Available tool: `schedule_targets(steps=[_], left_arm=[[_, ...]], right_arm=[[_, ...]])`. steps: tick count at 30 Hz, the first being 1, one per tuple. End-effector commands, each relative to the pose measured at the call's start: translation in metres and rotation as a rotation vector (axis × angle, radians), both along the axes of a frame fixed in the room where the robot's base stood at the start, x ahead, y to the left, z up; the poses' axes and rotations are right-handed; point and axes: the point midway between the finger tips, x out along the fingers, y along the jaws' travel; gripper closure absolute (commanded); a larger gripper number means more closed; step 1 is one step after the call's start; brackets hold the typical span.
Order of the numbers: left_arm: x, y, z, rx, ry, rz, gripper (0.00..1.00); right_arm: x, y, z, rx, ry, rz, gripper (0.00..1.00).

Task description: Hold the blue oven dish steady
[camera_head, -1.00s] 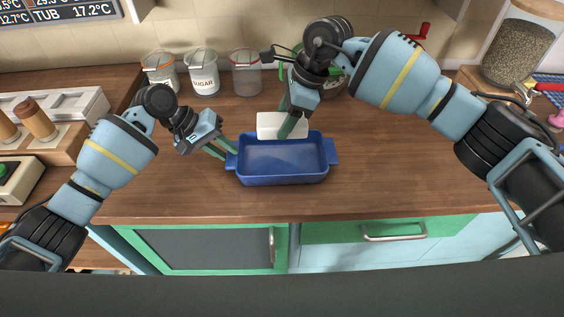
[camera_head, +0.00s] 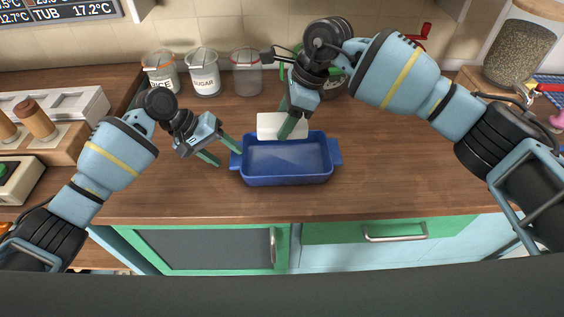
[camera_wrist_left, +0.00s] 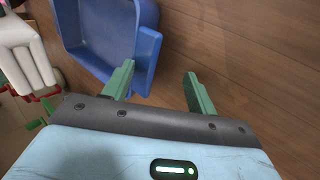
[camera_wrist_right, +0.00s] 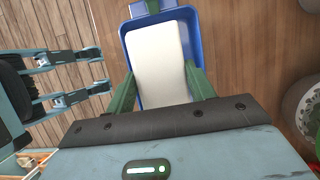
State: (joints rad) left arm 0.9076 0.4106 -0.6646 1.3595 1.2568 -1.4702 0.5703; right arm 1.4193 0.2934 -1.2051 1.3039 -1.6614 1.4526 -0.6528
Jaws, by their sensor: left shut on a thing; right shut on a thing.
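The blue oven dish (camera_head: 286,179) stands upright on the wooden counter. My right gripper (camera_head: 288,117) is shut on a white slab (camera_head: 268,125) at the dish's back edge. In the right wrist view the slab (camera_wrist_right: 160,60) lies between the fingers, over the blue dish (camera_wrist_right: 130,32).
Several jars stand along the back wall, among them the sugar jar (camera_head: 204,75). A wooden rack (camera_head: 62,130) is at the left and a large glass jar (camera_head: 520,50) at the back right. Bare counter (camera_head: 400,160) lies right of the dish.

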Motion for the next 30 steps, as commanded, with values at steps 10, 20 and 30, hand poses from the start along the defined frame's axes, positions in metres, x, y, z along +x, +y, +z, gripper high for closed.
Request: schedule_targets(steps=[10, 20, 30], left_arm=[[-0.009, 0.020, 0.008, 0.017, 0.027, -0.006, 0.50], [-0.007, 0.043, 0.055, 0.004, 0.005, -0.001, 0.50], [-0.006, 0.048, 0.067, -0.001, -0.002, 0.000, 0.50]], right_arm=[[0.000, 0.000, -0.006, 0.000, 0.009, 0.000, 0.83], [0.000, 0.000, -0.001, 0.000, 0.001, 0.000, 0.83], [0.000, 0.000, 0.000, 0.000, 0.000, 0.000, 0.83]])
